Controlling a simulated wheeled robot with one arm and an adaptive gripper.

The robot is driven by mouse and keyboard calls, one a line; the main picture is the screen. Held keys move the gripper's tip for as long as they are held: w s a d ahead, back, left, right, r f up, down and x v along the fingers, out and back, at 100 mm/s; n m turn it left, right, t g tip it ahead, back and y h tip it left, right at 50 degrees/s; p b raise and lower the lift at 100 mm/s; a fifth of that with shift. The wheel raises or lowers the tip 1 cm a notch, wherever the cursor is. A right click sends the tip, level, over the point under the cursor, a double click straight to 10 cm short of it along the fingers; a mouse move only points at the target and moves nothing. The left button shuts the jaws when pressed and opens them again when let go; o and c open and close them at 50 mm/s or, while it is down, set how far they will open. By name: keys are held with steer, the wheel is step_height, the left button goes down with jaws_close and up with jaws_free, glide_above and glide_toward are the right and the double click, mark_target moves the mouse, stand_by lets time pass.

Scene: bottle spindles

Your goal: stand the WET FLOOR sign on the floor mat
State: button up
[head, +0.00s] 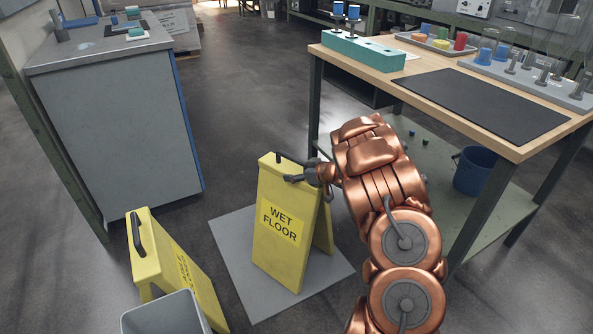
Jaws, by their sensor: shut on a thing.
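The yellow WET FLOOR sign (287,214) stands upright with its two panels spread, over the grey floor mat (234,241) in the head view. Its lower edge appears to be at the mat, but I cannot tell whether it rests fully on it. My gripper (286,169) is shut on the top of the sign by its handle. My copper arm reaches in from the lower right and hides part of the mat's right side. A second yellow sign (165,262), with its text facing right, stands left of the mat.
A grey bin (165,315) stands in front of the second sign. A grey cabinet (120,130) is at the left. A wooden workbench (370,77) with a dark mat stands at the right, a blue bucket (474,171) on its lower shelf. Open floor lies behind the mat.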

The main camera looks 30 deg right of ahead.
steer(key=shift+r, duration=0.1)
steer(key=o, duration=1.8)
